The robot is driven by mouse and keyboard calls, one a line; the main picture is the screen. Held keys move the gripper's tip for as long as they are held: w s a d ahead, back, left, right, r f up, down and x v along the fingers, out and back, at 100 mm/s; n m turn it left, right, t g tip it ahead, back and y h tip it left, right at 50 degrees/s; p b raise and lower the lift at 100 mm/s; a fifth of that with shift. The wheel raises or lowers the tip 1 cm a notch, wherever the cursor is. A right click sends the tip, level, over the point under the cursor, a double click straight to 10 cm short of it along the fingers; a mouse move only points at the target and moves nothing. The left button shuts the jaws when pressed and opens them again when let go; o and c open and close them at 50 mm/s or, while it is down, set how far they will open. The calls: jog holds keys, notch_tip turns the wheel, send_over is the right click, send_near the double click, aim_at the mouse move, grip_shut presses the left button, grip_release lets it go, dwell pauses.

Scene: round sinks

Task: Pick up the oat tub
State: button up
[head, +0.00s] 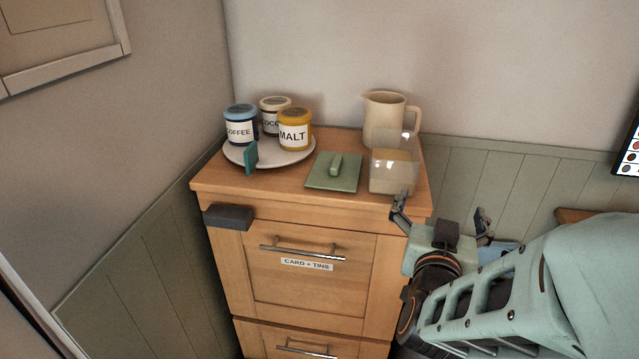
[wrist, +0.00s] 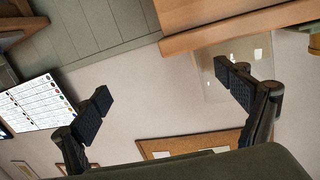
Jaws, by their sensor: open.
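The clear tub with pale tan contents (head: 394,172), which I take to be the oat tub, stands at the right front of the wooden cabinet top. No label on it is readable. In the wrist view the see-through tub (wrist: 207,78) is partly behind one finger. My gripper (head: 442,217) is open and empty, in front of and to the right of the tub, near the cabinet's right edge. In the wrist view both fingers of my gripper (wrist: 165,98) are spread wide, with only background wall between them.
A cream jug (head: 384,118) stands right behind the tub. A green lid with a handle (head: 333,172) lies to its left. A round plate (head: 262,158) holds coffee (head: 240,130), cocoa (head: 272,108) and malt (head: 295,133) tins. A dark block (head: 228,217) juts from the cabinet's front edge.

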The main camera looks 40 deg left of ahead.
aim_at(389, 179)
jog(key=s+a+r+n+y, duration=0.2)
jog(key=s+a+y, duration=0.1)
jog(key=s+a, duration=0.4)
jog(key=b+x, duration=0.1)
jog(key=x, duration=0.5)
jog(key=shift+w+a, duration=0.1)
jog(key=shift+a, duration=0.2)
jog(key=x, duration=0.5)
jog(key=shift+w+d+f, duration=0.15)
jog(key=shift+w, duration=0.4)
jog(key=shift+c, duration=0.4)
jog(key=c, duration=1.4)
jog(key=shift+r, duration=0.25)
